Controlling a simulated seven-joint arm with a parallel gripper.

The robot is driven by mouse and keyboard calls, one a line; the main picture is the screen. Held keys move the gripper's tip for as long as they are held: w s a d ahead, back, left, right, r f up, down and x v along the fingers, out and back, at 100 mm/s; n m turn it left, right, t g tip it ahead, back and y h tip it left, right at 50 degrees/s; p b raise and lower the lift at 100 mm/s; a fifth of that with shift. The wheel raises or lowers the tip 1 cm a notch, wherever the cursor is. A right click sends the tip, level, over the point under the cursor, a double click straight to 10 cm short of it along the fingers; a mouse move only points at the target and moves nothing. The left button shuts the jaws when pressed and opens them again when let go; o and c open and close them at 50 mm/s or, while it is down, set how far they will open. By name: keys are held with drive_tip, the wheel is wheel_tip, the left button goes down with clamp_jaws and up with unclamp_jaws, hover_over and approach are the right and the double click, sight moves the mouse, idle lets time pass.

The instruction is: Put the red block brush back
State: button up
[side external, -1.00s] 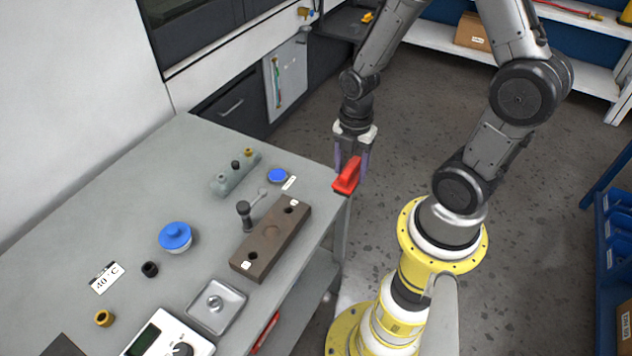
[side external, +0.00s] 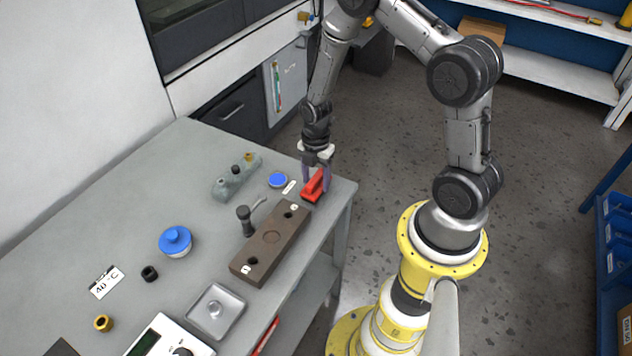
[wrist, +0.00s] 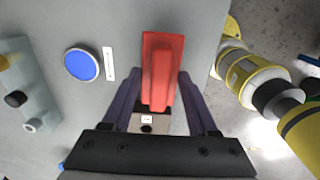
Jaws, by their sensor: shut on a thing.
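The red block brush (side external: 314,188) is at the far right corner of the grey table, beside the end of the brown block. My gripper (side external: 316,178) is shut on it from above. In the wrist view the red brush (wrist: 162,70) stands between the two purple fingers of my gripper (wrist: 163,100). The brush is at or very near the table top; I cannot tell whether it touches. Its underside is hidden. A small white label (side external: 289,187) lies on the table just left of the brush, and it also shows in the wrist view (wrist: 109,63).
A blue round disc (side external: 278,180) lies left of the label. The brown block with holes (side external: 271,243) is in front of the brush. A grey valve body (side external: 236,177), a black-handled tool (side external: 245,218) and a blue-lidded pot (side external: 175,241) stand further left. The table's right edge is close.

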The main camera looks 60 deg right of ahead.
drive_tip(key=shift+f, duration=0.7)
drive_tip(key=o, duration=1.3)
drive_tip(key=shift+f, duration=0.15)
wheel_tip(320, 180, up, 13)
wheel_tip(320, 180, up, 8)
drive_tip(key=f+m+t, duration=0.1)
drive_tip(key=m, duration=0.3)
hover_over(316, 177)
drive_tip(key=s+a, duration=0.1)
drive_tip(key=a, duration=0.2)
drive_tip(key=s+a+r+m+t, duration=0.2)
drive_tip(key=s+a+r+m, duration=0.1)
drive_tip(key=s+r+m, duration=0.4)
drive_tip(key=s+a+r+m+t, duration=0.2)
drive_tip(key=s+a+r+m, duration=0.2)
drive_tip(key=s+r+m, duration=0.3)
drive_tip(key=shift+s+t, duration=0.3)
drive_tip(key=shift+s, duration=0.8)
